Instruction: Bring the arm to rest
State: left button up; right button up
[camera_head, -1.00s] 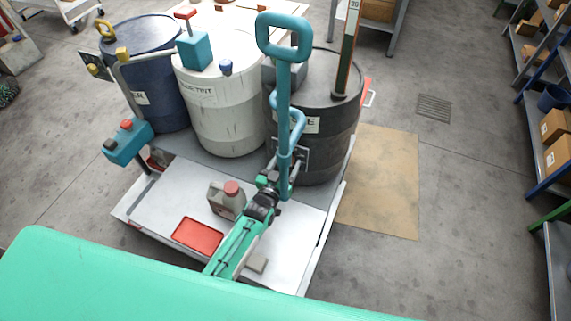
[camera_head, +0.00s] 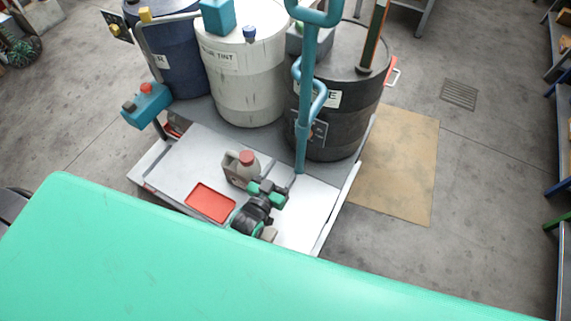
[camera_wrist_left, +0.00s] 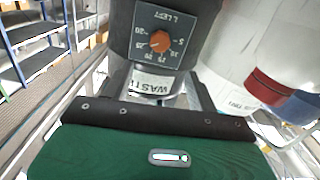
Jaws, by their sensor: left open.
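My left gripper (camera_head: 270,193) is open and empty, low over the front of the white cart deck (camera_head: 190,160). In the head view it is just right of a grey jug with a red cap (camera_head: 241,168), and near the foot of a tall teal pole with a handle (camera_head: 306,100). I cannot tell whether it touches the deck. The left wrist view shows a dark panel with an orange dial (camera_wrist_left: 160,41) and part of a label behind it. My right gripper is not in view.
A red tray (camera_head: 210,203) lies on the deck left of the gripper. Behind stand a blue drum (camera_head: 180,60), a white drum (camera_head: 245,85) and a black drum (camera_head: 345,125). A tan mat (camera_head: 405,170) and open floor lie to the right.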

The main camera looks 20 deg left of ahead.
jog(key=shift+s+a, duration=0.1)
pick_arm(q)
jog(key=s+a+r+g+y, duration=0.1)
jog(key=s+a+r+g, duration=0.15)
jog(key=s+g, duration=0.35)
jog(key=s+a+r+g+y, duration=0.1)
jog(key=s+a+r+g, duration=0.15)
jog(key=s, duration=0.55)
jog(key=s+a+r+g+y, duration=0.1)
jog(key=s+a+r+g, duration=0.15)
jog(key=s+g, duration=0.45)
notch_tip(320, 180, down, 27)
jog(key=p, duration=0.2)
jog(key=s+a+f+m+g+p, duration=0.1)
jog(key=s+a+f+p, duration=0.1)
jog(key=s+f, duration=1.7)
jog(key=shift+s+a+f, duration=0.35)
jog(key=shift+s+a, duration=0.35)
jog(key=shift+a, duration=0.1)
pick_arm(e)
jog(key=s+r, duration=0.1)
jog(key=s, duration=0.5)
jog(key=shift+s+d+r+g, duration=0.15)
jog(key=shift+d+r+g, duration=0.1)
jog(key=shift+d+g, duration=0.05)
